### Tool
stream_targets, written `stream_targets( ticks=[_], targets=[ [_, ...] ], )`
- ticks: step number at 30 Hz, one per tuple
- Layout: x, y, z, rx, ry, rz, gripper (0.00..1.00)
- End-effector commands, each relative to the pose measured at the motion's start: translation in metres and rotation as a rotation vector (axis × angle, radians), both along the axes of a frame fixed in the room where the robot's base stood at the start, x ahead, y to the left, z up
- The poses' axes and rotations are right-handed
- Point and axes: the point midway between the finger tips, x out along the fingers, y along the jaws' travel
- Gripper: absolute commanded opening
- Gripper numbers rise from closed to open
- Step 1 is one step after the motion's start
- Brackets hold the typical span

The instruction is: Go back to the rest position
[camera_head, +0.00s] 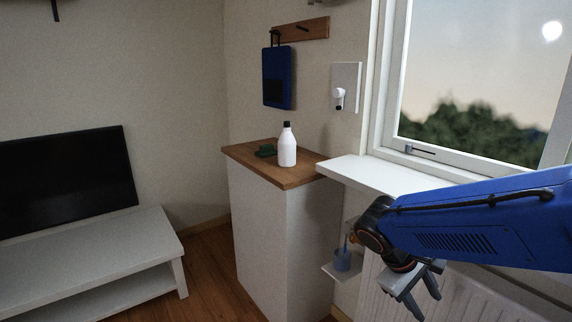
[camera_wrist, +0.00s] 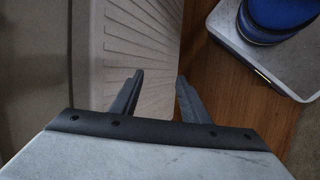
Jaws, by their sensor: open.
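My gripper (camera_head: 418,294) hangs at the end of my blue arm at the lower right of the head view. It points down and to the right, in front of the white radiator. In the wrist view my gripper (camera_wrist: 158,92) shows two dark fingers spread apart with nothing between them. Behind them in that view are the ribbed radiator (camera_wrist: 135,45) and the wooden floor (camera_wrist: 232,85). Neither finger appears to touch anything.
A white bottle (camera_head: 287,150) and a dark green object (camera_head: 265,151) stand on the wood-topped cabinet (camera_head: 240,152). A white windowsill (camera_head: 375,172) lies behind my arm. A low white TV bench (camera_head: 100,250) stands left.

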Motion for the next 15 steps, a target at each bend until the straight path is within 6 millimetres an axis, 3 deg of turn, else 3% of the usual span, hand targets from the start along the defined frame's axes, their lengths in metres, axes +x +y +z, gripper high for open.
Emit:
stream_targets(
  ticks=[6, 15],
  targets=[
    [-0.038, -0.002, 0.007, 0.187, -0.112, -0.113, 0.42],
    [-0.077, 0.01, 0.017, 0.427, -0.295, -0.244, 0.42]
  ],
)
